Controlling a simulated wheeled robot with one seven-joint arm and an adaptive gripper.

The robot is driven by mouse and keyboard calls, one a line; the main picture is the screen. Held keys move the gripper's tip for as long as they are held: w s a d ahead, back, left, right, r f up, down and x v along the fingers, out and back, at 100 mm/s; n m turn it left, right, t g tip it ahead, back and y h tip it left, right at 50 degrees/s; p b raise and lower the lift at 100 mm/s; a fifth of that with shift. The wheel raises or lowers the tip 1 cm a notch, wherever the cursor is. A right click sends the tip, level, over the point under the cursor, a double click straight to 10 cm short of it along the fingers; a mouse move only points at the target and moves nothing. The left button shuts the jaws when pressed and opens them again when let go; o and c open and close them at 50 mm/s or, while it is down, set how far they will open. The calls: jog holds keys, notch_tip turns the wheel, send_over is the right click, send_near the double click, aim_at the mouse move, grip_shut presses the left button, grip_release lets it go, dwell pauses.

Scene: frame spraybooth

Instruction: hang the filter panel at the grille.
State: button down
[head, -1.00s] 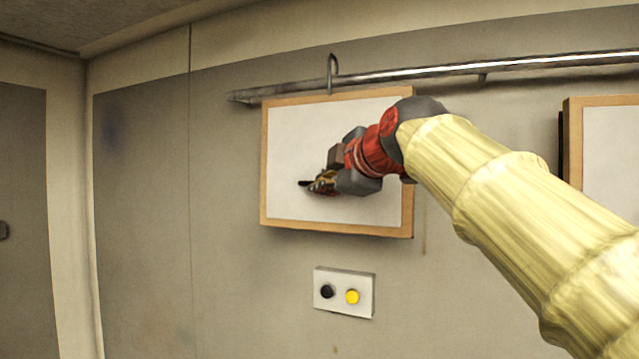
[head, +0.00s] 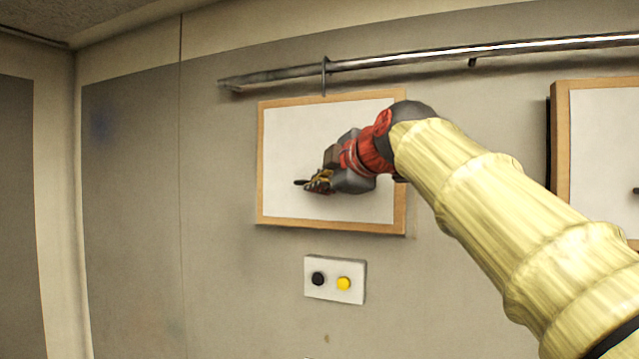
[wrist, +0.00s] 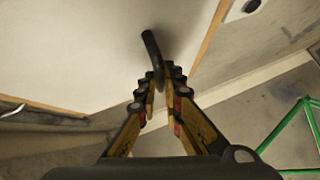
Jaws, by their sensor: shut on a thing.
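The filter panel (head: 290,130), a white sheet in a wooden frame, is upright in front of the grey wall in the head view. Its top edge is below the metal rail (head: 430,54). A thin dark hook (head: 324,78) rises from its top edge to the rail, its bend at the rail's height; I cannot tell whether it bears on it. My gripper (head: 312,182) is shut on the panel's dark handle, which shows as a rod (wrist: 152,50) between the fingertips (wrist: 159,82) in the wrist view. I cannot make out a grille.
A second wood-framed panel (head: 605,120) is at the right. A white control box (head: 330,292) with a black and a yellow button is on the wall just below the held panel. A green frame (wrist: 292,135) shows in the wrist view. The wall left of the panel is clear.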

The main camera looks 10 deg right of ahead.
jog(key=c, duration=1.8)
grip_release()
jog(key=shift+c, duration=0.2)
